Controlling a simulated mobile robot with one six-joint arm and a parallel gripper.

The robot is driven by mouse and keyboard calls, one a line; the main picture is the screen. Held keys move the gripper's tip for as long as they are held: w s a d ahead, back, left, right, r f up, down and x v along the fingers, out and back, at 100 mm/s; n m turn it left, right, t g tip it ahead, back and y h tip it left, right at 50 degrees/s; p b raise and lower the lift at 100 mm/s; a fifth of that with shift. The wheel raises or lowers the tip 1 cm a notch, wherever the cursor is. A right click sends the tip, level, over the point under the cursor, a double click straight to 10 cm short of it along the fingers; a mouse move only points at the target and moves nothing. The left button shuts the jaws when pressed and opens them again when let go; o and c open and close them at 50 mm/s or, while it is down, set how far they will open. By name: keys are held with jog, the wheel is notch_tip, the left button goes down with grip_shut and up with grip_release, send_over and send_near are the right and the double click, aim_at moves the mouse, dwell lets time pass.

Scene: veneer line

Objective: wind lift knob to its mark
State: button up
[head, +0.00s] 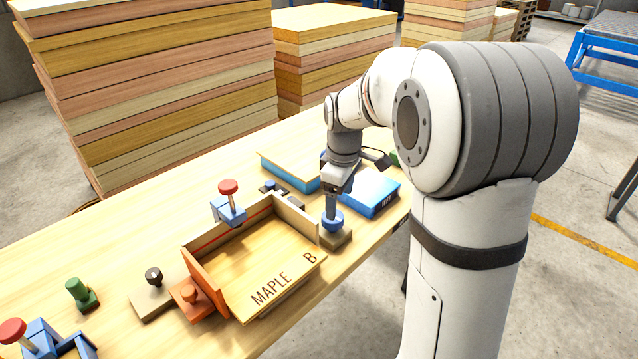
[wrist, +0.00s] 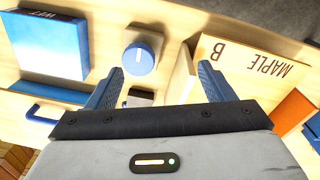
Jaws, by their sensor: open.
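A round blue knob (head: 333,222) sits on a tan block (head: 334,241) at the right end of the wooden tray. In the wrist view the blue knob (wrist: 140,58) shows a pale line on its top, on a light square base. I take it as the lift knob; its mark cannot be made out for certain. My gripper (head: 331,203) points down over the knob in the head view. In the wrist view my gripper (wrist: 160,69) is open and empty, with the knob nearer the left finger. Whether the fingers reach down around it cannot be told.
The wooden tray marked MAPLE B (head: 270,262) lies close left of the knob. A blue box (head: 372,193) stands close right. A red-topped clamp (head: 228,200), a dark knob (head: 153,280) and a green knob (head: 80,292) stand farther left. Stacked boards (head: 150,90) rise behind.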

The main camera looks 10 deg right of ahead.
aim_at(332, 223)
jog(key=w+n, duration=0.1)
jog(key=w, duration=0.1)
jog(key=w+f+n, duration=0.2)
jog(key=w, duration=0.1)
jog(key=shift+w+f+g+p, duration=0.15)
jog(key=shift+w+g+p, duration=0.15)
jog(key=shift+p, duration=0.1)
jog(key=shift+w+f, duration=0.2)
notch_tip(332, 223, down, 8)
jog(key=shift+r+p, duration=0.15)
jog(key=shift+p, duration=0.3)
jog(key=c, duration=1)
jog(key=shift+o, duration=0.2)
